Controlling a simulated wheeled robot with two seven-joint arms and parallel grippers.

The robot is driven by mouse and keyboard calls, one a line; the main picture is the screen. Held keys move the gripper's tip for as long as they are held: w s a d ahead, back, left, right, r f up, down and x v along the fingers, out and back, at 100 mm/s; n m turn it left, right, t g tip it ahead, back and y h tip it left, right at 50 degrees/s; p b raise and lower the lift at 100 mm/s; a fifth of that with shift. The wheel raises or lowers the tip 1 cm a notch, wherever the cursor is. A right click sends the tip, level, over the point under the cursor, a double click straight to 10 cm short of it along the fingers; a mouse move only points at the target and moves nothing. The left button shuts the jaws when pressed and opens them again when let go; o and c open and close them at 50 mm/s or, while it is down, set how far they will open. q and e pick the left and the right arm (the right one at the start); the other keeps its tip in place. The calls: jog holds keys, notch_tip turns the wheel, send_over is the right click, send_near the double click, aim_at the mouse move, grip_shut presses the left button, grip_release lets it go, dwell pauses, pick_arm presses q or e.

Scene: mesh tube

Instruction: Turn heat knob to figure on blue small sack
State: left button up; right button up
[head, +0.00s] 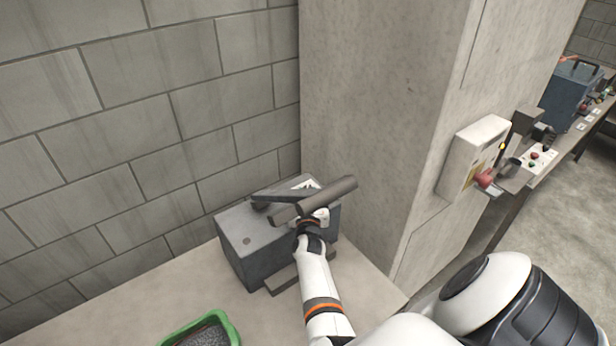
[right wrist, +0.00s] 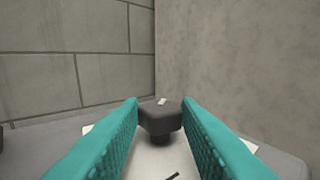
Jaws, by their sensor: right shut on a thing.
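In the right wrist view the dark knob (right wrist: 160,120) sits between the two teal fingers of my right gripper (right wrist: 160,103), which is shut on it. A small white mark shows on top of the knob. Below it is a pale plate (right wrist: 150,160) with a short dark line. In the head view my right arm reaches over a grey box (head: 250,247) standing on the bench against the wall. My arm and gripper cover much of the box's top and the knob there. No blue small sack is visible in either view. My left gripper is not in view.
A green tray (head: 236,331) of dark grains sits on the bench at the front. A concrete pillar stands close behind and right of the box. A white wall box (head: 470,160) with a red part hangs on the pillar. Another bench with a blue-grey machine (head: 570,95) is at far right.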

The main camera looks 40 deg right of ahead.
jog(key=shift+r, duration=0.1)
jog(key=o, duration=1)
